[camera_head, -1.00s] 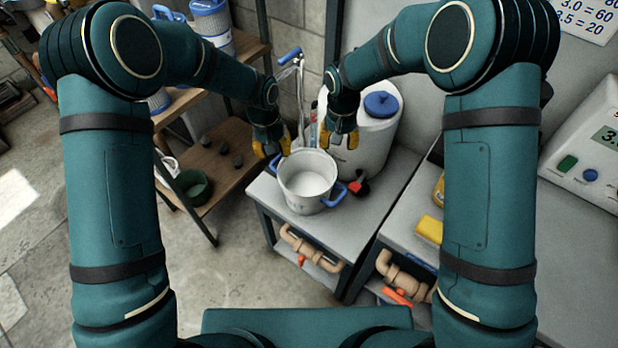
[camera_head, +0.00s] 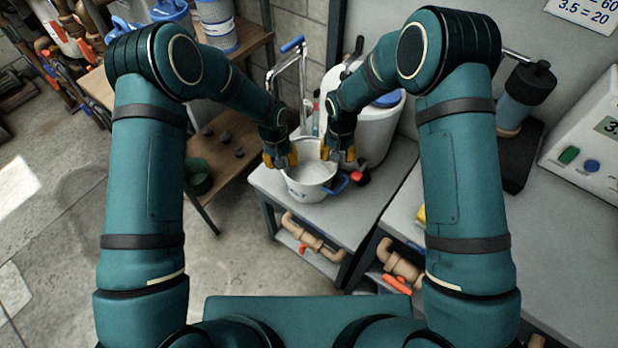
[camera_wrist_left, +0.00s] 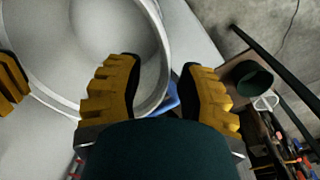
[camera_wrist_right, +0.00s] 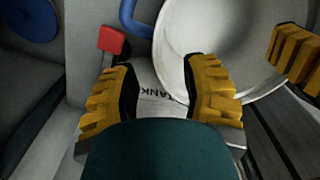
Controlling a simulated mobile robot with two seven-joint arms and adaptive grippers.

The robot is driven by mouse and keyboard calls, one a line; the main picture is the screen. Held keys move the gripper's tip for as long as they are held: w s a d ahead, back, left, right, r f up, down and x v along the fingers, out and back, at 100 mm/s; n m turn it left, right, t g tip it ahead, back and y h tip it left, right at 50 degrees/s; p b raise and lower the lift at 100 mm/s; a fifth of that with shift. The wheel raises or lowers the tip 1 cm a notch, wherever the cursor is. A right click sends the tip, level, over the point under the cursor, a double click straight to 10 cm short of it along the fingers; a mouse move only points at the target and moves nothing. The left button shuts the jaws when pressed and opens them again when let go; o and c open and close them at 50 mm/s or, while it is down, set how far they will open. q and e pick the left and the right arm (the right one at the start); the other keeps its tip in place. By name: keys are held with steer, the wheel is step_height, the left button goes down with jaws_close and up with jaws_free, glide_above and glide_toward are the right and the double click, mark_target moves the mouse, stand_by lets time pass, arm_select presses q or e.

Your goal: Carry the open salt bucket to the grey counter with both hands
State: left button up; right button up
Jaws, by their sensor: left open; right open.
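The open white salt bucket (camera_head: 312,190), with white salt inside, stands on a grey-topped stand (camera_head: 370,205). Its blue handle (camera_head: 338,184) shows at the right. My left gripper (camera_head: 280,159) is open at the bucket's left rim. In the left wrist view the rim (camera_wrist_left: 160,45) passes between its yellow fingers, with a blue handle (camera_wrist_left: 173,98) partly hidden behind. My right gripper (camera_head: 338,153) is open at the far right rim. In the right wrist view the rim (camera_wrist_right: 170,70) lies beside one finger. I cannot tell whether either touches. The grey counter (camera_head: 570,245) is at the right.
A white tank (camera_head: 372,135) with a blue cap stands close behind the bucket. A wooden shelf (camera_head: 225,170) is at the left. A meter box (camera_head: 590,150) and a dark-based device (camera_head: 520,110) stand on the counter. The counter's front right is clear.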

arm_select(q)
steer(key=shift+d+f, duration=0.15)
steer(key=shift+f, duration=1.85)
arm_select(e)
steer(key=shift+f, duration=1.95)
arm_select(q)
jaws_close()
arm_select(e)
jaws_close()
